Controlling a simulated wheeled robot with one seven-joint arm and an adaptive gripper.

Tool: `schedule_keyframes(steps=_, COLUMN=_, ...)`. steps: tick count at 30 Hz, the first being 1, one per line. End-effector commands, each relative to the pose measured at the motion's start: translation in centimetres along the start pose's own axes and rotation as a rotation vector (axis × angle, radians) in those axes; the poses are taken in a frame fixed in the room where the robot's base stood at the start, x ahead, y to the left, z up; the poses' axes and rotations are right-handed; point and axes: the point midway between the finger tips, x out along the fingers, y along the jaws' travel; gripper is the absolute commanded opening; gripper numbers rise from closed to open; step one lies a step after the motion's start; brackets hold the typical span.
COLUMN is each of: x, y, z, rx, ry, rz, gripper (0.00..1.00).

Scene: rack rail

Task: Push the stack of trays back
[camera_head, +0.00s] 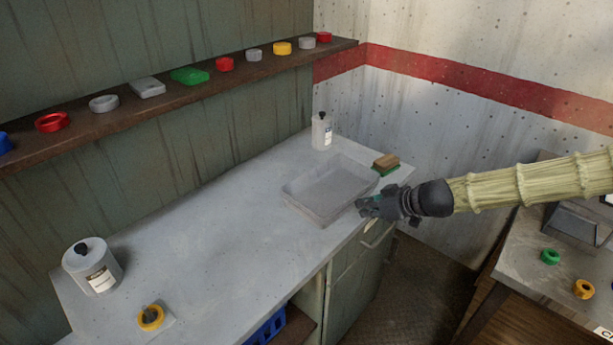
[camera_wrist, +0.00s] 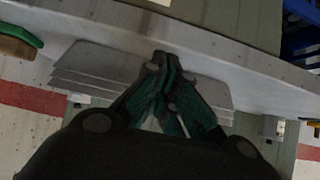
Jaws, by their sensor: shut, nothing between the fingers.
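The stack of grey trays (camera_head: 330,186) lies on the pale worktop near its right end, with the top tray empty. In the wrist view the stack (camera_wrist: 90,72) shows as several thin grey layers on either side of my fingers. My gripper (camera_head: 366,207) is at the front right side of the stack, by the worktop's front edge. In the wrist view my gripper (camera_wrist: 167,60) is shut and empty, its fingertips in front of the stack's side. I cannot tell whether they touch it. The fingers hide the middle of that side.
A brush (camera_head: 385,163) lies close behind my gripper at the worktop's right end. A white bottle (camera_head: 322,131) stands behind the stack. A white jar (camera_head: 93,266) and a yellow ring (camera_head: 150,317) are at the left. The middle of the worktop (camera_head: 210,235) is clear.

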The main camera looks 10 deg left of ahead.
Motion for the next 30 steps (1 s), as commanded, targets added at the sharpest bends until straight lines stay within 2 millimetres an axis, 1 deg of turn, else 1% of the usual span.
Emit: schedule_keyframes(steps=30, x=4.3, y=0.0, z=-3.4, rx=0.0, ry=0.0, rz=-0.001, gripper=0.0)
